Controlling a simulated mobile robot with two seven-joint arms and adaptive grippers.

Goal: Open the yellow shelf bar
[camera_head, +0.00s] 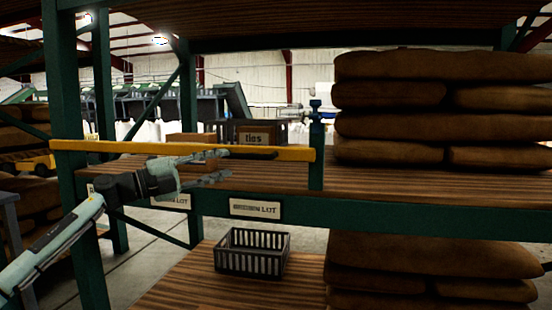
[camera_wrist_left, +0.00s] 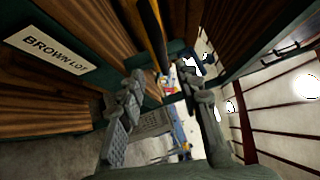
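The yellow shelf bar (camera_head: 110,147) lies level across the front of the middle shelf bay in the head view. Its left end is at the green upright, and its right end is at a short teal post (camera_head: 316,150). In the wrist view, part of the bar (camera_wrist_left: 156,24) shows as a yellow strip beyond the fingers. My left gripper (camera_head: 218,167) is just below and in front of the bar's middle, with its fingers pointing right. In the left wrist view the left gripper (camera_wrist_left: 162,75) has its fingers apart with nothing clearly between them. My right gripper is not in view.
Brown sacks (camera_head: 400,122) are stacked on the shelf right of the post. A wooden crate (camera_head: 256,133) stands behind the bar. A black basket (camera_head: 252,262) sits on the lower shelf. The green upright (camera_head: 68,110) stands close to my left arm.

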